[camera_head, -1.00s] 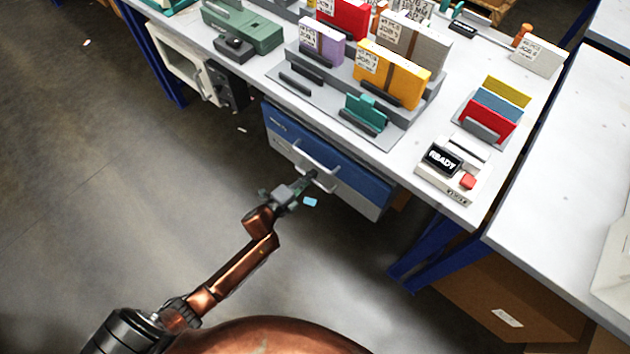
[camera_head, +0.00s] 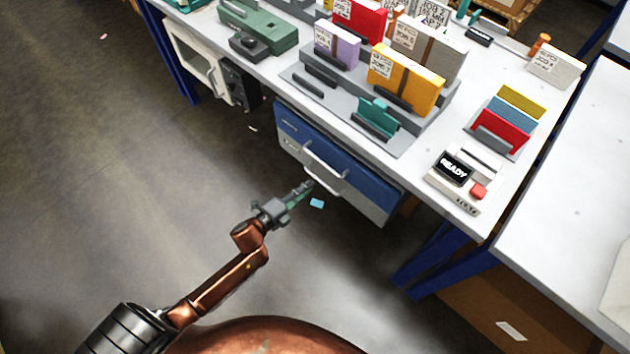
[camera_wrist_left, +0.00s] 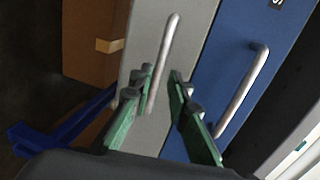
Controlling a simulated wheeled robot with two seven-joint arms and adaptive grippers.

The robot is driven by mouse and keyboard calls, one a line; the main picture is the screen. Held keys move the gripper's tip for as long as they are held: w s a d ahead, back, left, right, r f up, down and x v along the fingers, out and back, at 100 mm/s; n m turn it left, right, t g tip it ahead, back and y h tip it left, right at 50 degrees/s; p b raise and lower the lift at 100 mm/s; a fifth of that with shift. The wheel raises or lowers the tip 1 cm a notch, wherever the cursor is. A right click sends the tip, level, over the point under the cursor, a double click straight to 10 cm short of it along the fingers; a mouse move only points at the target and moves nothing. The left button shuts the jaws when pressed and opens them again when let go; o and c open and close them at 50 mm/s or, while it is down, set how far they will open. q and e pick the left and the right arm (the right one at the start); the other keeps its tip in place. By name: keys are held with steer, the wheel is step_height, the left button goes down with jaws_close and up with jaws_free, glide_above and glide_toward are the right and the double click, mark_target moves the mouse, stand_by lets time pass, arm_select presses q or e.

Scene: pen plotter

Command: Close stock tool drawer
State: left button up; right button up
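The drawer unit under the table has a blue drawer front (camera_head: 355,173) above a grey drawer front (camera_head: 362,203), each with a pale bar handle. The fronts look about flush in the head view; I cannot tell whether a small gap remains. Which one is the stock tool drawer is not readable. My left gripper (camera_head: 305,188) is just in front of the unit, apart from the handles. In the left wrist view, its green fingers (camera_wrist_left: 163,75) are spread and empty, facing the grey drawer's handle (camera_wrist_left: 164,65); the blue drawer's handle (camera_wrist_left: 243,92) is to the right. My right gripper is out of view.
The table (camera_head: 415,165) above carries a rack of coloured boxes and a device reading READY (camera_head: 453,169). A blue table leg (camera_head: 437,257) and a cardboard box (camera_head: 510,315) stand to the right. A small light-blue patch (camera_head: 316,203) shows near the gripper.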

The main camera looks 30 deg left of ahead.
arm_select(q)
steer(key=shift+v, duration=2.5)
